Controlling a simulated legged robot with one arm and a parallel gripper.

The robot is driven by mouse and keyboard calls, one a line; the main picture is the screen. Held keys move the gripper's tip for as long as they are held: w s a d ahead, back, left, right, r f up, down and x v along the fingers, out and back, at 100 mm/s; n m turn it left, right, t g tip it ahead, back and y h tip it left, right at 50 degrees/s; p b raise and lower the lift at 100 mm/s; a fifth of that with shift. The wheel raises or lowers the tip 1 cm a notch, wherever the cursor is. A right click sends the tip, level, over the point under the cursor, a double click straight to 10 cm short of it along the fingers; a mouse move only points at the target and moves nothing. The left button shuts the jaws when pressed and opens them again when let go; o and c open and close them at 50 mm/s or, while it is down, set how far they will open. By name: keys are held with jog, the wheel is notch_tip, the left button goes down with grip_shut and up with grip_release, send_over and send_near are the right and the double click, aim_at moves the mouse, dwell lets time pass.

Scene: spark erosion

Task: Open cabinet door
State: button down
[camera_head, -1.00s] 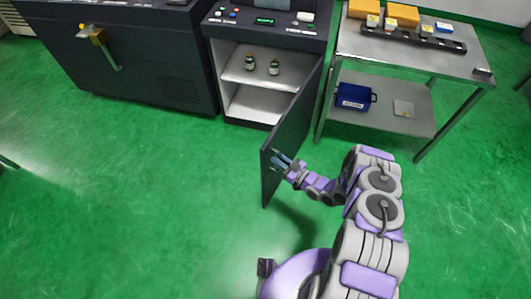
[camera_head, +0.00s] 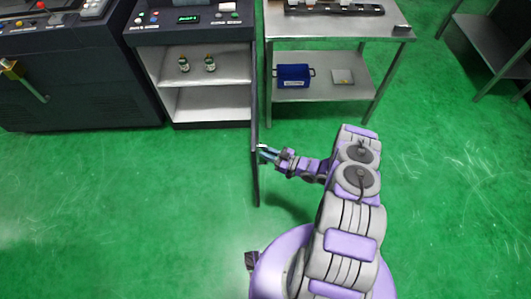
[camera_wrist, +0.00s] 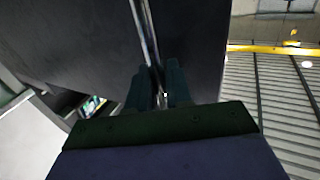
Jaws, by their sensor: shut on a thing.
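The cabinet (camera_head: 207,104) stands at the upper middle of the head view with its front open, showing two shelves. Its dark door (camera_head: 255,165) stands wide open, seen nearly edge-on, hinged on the cabinet's right side and pointing toward me. My gripper (camera_head: 266,152) is at the door's right face near its free end. In the wrist view, the fingers (camera_wrist: 160,88) are closed around a thin metal bar handle (camera_wrist: 147,35) on the dark door panel. The handle is mostly hidden in the head view.
Two small bottles (camera_head: 184,64) stand on the cabinet's upper shelf. A metal table (camera_head: 334,27) with a blue bin (camera_head: 293,76) on its lower shelf is right of the door. A dark machine (camera_head: 75,75) stands left. Green floor (camera_head: 120,210) is clear in front.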

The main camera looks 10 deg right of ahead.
jog(key=shift+w+d+r, duration=0.1)
jog(key=c, duration=1.2)
grip_release()
jog(key=shift+c, duration=0.2)
jog(key=p+v, duration=0.1)
jog(key=v, duration=1.6)
jog(key=shift+p, duration=0.3)
jog(key=shift+d, duration=0.15)
